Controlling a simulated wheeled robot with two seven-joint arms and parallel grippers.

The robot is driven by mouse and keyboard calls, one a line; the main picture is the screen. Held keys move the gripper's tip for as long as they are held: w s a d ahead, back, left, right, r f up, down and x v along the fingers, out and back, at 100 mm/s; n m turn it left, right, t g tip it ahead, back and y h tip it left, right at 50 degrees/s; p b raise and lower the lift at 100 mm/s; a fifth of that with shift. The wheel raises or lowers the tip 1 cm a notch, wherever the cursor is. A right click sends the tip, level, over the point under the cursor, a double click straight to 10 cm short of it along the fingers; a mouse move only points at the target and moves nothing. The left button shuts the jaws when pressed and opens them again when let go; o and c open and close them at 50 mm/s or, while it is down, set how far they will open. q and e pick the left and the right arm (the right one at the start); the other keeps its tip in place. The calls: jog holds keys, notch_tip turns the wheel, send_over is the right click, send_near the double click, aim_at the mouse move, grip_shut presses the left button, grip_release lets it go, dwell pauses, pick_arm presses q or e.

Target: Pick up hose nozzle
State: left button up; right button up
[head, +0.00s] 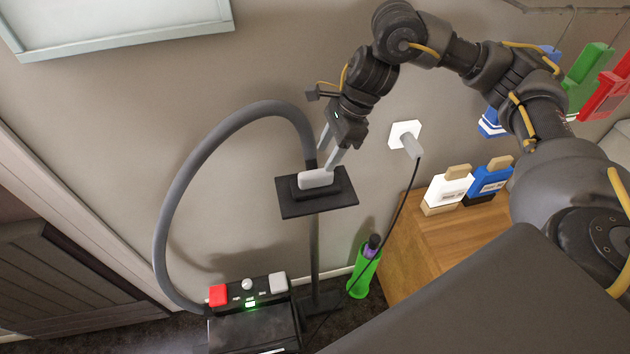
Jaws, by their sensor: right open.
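The hose nozzle (315,179) is a pale grey piece at the end of a thick grey hose. It rests on a black holder (320,203) on top of a thin stand. My right gripper (328,160) comes down from above, with its fingers open around or just beside the hose end and nozzle. Whether the fingers touch the nozzle cannot be told. My left gripper is not in view.
The hose (185,185) arcs left and down to a black machine (255,325) with red and white buttons. A wall socket (405,136) with a plugged black cable, a green bottle (362,275) and a wooden cabinet (430,245) stand to the right.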

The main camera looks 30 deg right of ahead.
aim_at(317, 171)
jog(key=shift+w+a+f, duration=0.1)
jog(key=shift+a+f, duration=0.15)
jog(key=shift+f, duration=0.35)
jog(key=shift+w+a+f, duration=0.1)
jog(key=shift+a+f, duration=0.05)
jog(key=shift+f, duration=0.15)
jog(key=shift+a+f, duration=0.15)
jog(key=shift+f, duration=0.05)
jog(key=p+x, duration=0.2)
jog(key=x, duration=0.2)
jog(key=shift+a+f+p, duration=0.1)
jog(key=shift+a+p, duration=0.1)
jog(key=shift+p, duration=0.1)
jog(key=shift+a+f, duration=0.1)
jog(key=shift+f, duration=0.1)
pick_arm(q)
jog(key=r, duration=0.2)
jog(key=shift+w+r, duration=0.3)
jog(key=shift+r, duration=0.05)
pick_arm(e)
grip_shut()
